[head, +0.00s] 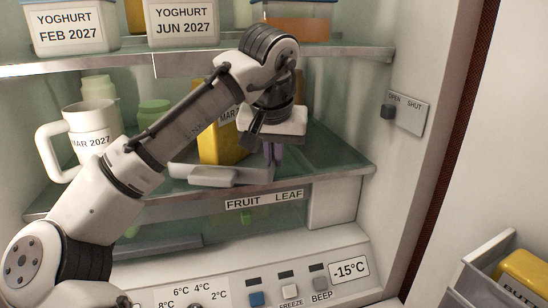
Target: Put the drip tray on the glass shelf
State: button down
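A shallow light-grey tray (222,178), which looks like the drip tray, is at the front of the middle glass shelf (335,163), close to its front edge. I cannot tell whether its whole underside touches the glass. My gripper (273,157) points down at the tray's right end. Its dark fingers are small and close together, and their tips are partly lost against the tray and shelf. I cannot tell whether they grip the tray's edge. My arm crosses the picture and hides part of the shelf's left side.
A yellow carton (222,145) stands right behind the tray. A white jug (88,135) and a green-lidded jar (153,112) stand left. Yoghurt tubs (70,28) are on the upper shelf (340,54). Glass right of the gripper is clear. A grey bin (480,275) is lower right.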

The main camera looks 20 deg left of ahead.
jog(key=shift+s+f, duration=0.2)
jog(key=shift+s, duration=0.05)
jog(key=shift+f, duration=0.1)
jog(key=c, duration=1.6)
grip_release()
jog(key=shift+r, duration=0.2)
jog(key=shift+s+d+r, duration=0.1)
jog(key=shift+r, duration=0.15)
jog(key=b+v, duration=0.1)
jog(key=v, duration=0.2)
jog(key=shift+s+r, duration=0.1)
jog(key=shift+r, duration=0.1)
jog(key=s+d+b, duration=0.1)
jog(key=s, duration=0.3)
jog(key=s+d+b, duration=0.1)
jog(key=s, duration=0.3)
jog(key=s+d+b, duration=0.1)
jog(key=s, duration=0.3)
jog(key=shift+r, duration=0.35)
